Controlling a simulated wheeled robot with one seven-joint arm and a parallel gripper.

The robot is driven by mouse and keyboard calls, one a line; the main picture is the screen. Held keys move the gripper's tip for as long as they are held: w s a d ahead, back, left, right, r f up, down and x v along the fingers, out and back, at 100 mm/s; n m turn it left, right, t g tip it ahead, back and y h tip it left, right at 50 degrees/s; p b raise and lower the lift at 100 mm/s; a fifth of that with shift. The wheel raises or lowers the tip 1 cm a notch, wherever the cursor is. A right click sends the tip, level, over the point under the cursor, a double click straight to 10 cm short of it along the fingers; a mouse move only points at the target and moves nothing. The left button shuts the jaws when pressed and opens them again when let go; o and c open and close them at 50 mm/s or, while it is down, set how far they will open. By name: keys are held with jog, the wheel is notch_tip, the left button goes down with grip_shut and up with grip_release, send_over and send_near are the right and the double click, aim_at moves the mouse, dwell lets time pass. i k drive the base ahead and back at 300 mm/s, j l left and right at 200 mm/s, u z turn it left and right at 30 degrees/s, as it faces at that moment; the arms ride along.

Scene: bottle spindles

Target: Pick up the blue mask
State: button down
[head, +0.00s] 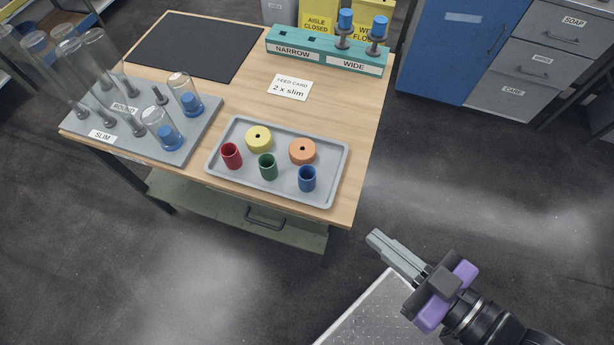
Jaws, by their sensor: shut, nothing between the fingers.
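A small blue cylinder, hollow at the top (307,179), stands upright in the front right part of the grey tray (335,160) on the wooden table. It is the only blue piece in the tray; I take it as the blue mask. A green hollow cylinder (267,167) stands to its left, and a red one (231,156) farther left. An orange ring (302,151) lies just behind it, and a yellow ring (258,138) behind left. My gripper (374,237) is shut and empty, off the table's front right corner, apart from the tray.
A grey board (205,127) at the left holds several clear bottles, labelled SLIM and ROUND. A teal rack (320,59) marked NARROW and WIDE holds blue-topped spindles at the back. A card (290,87) reads "2 x slim". Bare tabletop lies right of the tray.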

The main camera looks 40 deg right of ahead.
aim_at(306, 174)
jog(key=k+j+u, duration=0.1)
jog(key=u, duration=0.35)
jog(key=k+j+u, duration=0.15)
jog(key=u, duration=0.25)
jog(key=k+j, duration=0.05)
